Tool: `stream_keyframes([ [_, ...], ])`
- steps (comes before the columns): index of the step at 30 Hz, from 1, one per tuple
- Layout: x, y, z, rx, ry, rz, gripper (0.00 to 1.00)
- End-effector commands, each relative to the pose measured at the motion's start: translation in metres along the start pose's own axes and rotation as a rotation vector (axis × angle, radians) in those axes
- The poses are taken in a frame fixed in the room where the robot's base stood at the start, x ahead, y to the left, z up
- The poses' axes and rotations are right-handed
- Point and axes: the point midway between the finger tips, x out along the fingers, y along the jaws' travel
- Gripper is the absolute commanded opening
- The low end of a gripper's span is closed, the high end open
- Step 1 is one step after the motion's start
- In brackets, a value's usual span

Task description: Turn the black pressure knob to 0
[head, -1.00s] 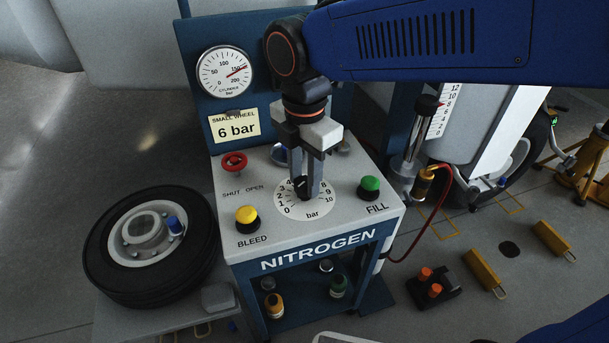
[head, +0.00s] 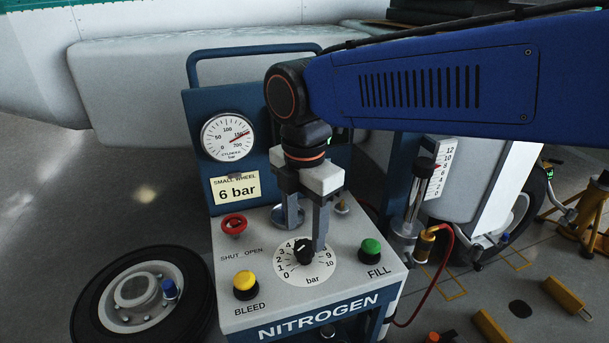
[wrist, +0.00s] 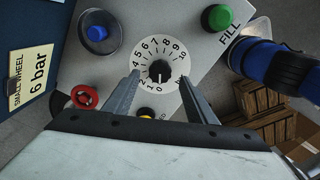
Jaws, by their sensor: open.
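The black pressure knob (head: 303,252) sits in the middle of a white round dial (head: 290,272) marked 0 to 10 bar, on the sloped grey top of the nitrogen cart. Its pointer is too small to read surely. My gripper (head: 302,238) is open and points down at the knob, with one finger on each side of it and gaps between. The wrist view also shows the knob (wrist: 160,70) between and just beyond the two spread fingertips (wrist: 160,77), with nothing held.
Around the dial stand a yellow bleed button (head: 245,284), a green fill button (head: 371,250) and a red shut/open valve (head: 234,224). A sign (head: 236,190) reads small wheel 6 bar, below a cylinder gauge (head: 228,137). A wheel (head: 135,294) lies at left.

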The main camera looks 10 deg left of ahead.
Motion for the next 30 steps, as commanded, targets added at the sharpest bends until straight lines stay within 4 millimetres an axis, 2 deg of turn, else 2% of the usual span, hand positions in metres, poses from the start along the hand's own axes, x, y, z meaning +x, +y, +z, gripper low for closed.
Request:
stream_keyframes([
  [12,-0.085,0.001,0.0,0.0,0.0,0.004,0.51],
  [18,-0.116,0.001,0.0,0.0,0.0,0.003,0.51],
  [24,-0.132,0.001,0.0,0.0,0.0,0.002,0.51],
  [30,-0.134,0.0,0.0,0.0,0.0,0.0,0.51],
])
